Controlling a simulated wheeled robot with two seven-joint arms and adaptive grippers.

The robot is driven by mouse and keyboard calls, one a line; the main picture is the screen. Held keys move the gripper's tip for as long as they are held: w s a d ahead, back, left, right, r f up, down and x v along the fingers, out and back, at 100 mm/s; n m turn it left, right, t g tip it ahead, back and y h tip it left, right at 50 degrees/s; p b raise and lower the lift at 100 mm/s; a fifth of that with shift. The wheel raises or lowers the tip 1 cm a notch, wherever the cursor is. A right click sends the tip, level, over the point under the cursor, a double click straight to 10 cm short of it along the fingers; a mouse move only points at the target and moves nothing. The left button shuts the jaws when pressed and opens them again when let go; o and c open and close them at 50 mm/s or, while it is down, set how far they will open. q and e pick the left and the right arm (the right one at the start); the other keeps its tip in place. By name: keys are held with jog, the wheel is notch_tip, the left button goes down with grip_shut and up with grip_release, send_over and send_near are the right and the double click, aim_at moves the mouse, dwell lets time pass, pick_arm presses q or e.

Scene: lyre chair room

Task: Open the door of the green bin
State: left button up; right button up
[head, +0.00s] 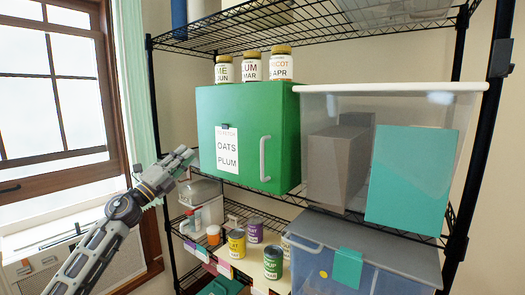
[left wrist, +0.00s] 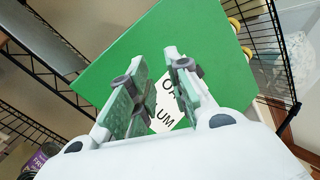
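The green bin (head: 247,119) sits on a wire shelf, its front door closed. A white vertical handle (head: 264,158) is on the right part of the door, and a white label reading "OATS PLUM" (head: 227,150) is on the left part. My left gripper (head: 186,158) is at the left of the bin, apart from the handle. In the left wrist view, its fingers (left wrist: 157,62) are spread with an empty gap, facing the green door (left wrist: 215,60) and its label (left wrist: 166,112). The handle cannot be made out there. My right gripper is in neither view.
Three labelled jars (head: 252,67) stand on top of the bin. A clear lidded tub (head: 325,155) is close to its right. Below are several cans (head: 273,262) and a blue-grey bin (head: 350,265). A black rack post (head: 155,100) is to the left, beside a window.

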pick_arm(q)
jog(key=s+d+r+m+g, duration=0.2)
jog(key=s+d+m+g, duration=0.1)
jog(key=s+d+m, duration=0.4)
jog(key=s+d+r+m+g, duration=0.2)
jog(key=s+d+m+g, duration=0.2)
jog(key=s+d+m, duration=0.3)
jog(key=s+m, duration=0.2)
jog(key=s, duration=0.2)
jog(key=shift+s+d, duration=0.25)
jog(key=shift+d, duration=0.15)
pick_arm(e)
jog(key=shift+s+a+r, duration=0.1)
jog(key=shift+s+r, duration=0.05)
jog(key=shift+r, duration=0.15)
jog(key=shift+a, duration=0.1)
pick_arm(q)
jog(key=shift+d, duration=0.1)
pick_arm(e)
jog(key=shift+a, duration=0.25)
pick_arm(q)
jog(key=p, duration=0.5)
send_over(262, 176)
jog(key=shift+w+r, duration=0.1)
jog(key=shift+w, duration=0.25)
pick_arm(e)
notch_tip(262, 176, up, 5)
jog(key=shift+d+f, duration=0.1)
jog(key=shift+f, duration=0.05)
